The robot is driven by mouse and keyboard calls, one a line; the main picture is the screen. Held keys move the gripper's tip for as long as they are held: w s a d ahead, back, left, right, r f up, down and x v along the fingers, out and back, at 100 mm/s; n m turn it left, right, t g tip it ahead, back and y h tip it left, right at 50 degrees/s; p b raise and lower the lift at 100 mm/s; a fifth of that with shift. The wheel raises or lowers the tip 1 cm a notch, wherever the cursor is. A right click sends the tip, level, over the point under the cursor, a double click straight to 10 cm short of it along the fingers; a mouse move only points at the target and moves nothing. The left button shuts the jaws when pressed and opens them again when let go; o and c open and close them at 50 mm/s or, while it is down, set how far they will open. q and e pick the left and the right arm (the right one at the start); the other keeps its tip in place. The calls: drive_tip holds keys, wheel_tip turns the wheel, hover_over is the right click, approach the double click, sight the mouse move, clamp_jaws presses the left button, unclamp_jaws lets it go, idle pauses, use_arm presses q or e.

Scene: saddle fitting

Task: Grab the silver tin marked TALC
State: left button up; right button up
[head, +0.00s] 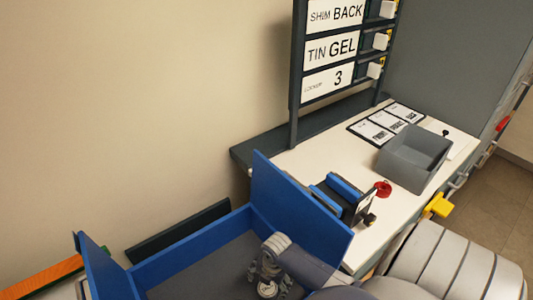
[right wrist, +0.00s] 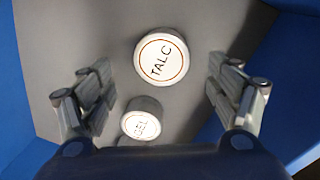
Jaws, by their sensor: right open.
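The silver tin marked TALC (right wrist: 161,58) stands with its round white, red-ringed lid up on the grey floor of a blue-walled bin (head: 185,240). In the right wrist view it lies ahead, between the spread fingers of my right gripper (right wrist: 160,85), apart from both. A second tin, marked GEL (right wrist: 141,119), is nearer the wrist and slightly left. In the head view my right gripper (head: 268,272) reaches down into the bin. One pale tin lid (head: 267,289) shows by its fingers, its label too small to read. My left gripper is not in view.
The bin's tall blue side wall (head: 300,210) stands close to my right arm. Beyond it, a white bench (head: 320,155) holds a grey tray (head: 413,160), a blue-and-black fixture (head: 343,195) and a red ring (head: 382,188). A sign board (head: 335,47) reads SHIM BACK, TIN GEL, 3.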

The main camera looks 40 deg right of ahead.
sight(268, 288)
drive_tip(key=shift+w+f, duration=0.1)
drive_tip(key=shift+f, duration=0.55)
wheel_tip(268, 288, down, 4)
drive_tip(key=shift+f, duration=0.5)
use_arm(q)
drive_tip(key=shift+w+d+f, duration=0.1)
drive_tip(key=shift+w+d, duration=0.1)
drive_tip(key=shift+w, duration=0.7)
use_arm(e)
drive_tip(key=shift+w, duration=0.1)
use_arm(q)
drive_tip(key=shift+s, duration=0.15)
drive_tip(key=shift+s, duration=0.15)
use_arm(e)
drive_tip(key=c, duration=1.3)
